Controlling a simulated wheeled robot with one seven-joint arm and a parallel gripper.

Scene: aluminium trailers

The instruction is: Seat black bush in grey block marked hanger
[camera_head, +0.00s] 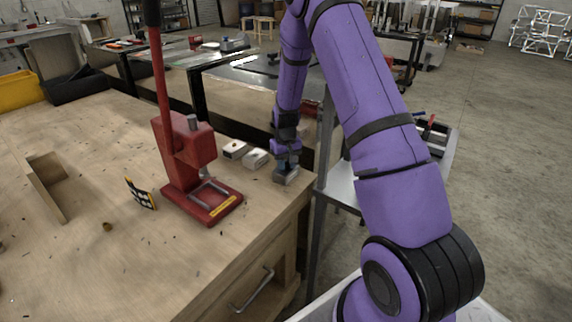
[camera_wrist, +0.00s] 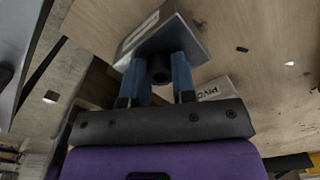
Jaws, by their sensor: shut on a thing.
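My gripper (camera_head: 286,163) points down over a grey block (camera_head: 287,178) near the front right corner of the wooden bench. In the wrist view the blue fingers (camera_wrist: 159,62) are shut on the black bush (camera_wrist: 160,71), a short dark cylinder with a hollow end. The bush is at the face of the grey block (camera_wrist: 190,34); I cannot tell how far it is in. A pale label shows on that block, too slanted to read. The bush is hidden in the head view.
A second block (camera_wrist: 216,88) marked "PIVOT" is beside the fingers; two blocks (camera_head: 235,149) (camera_head: 256,158) stand left of my gripper in the head view. A red press (camera_head: 200,180) with a tall lever stands further left. The bench edge is close on the right.

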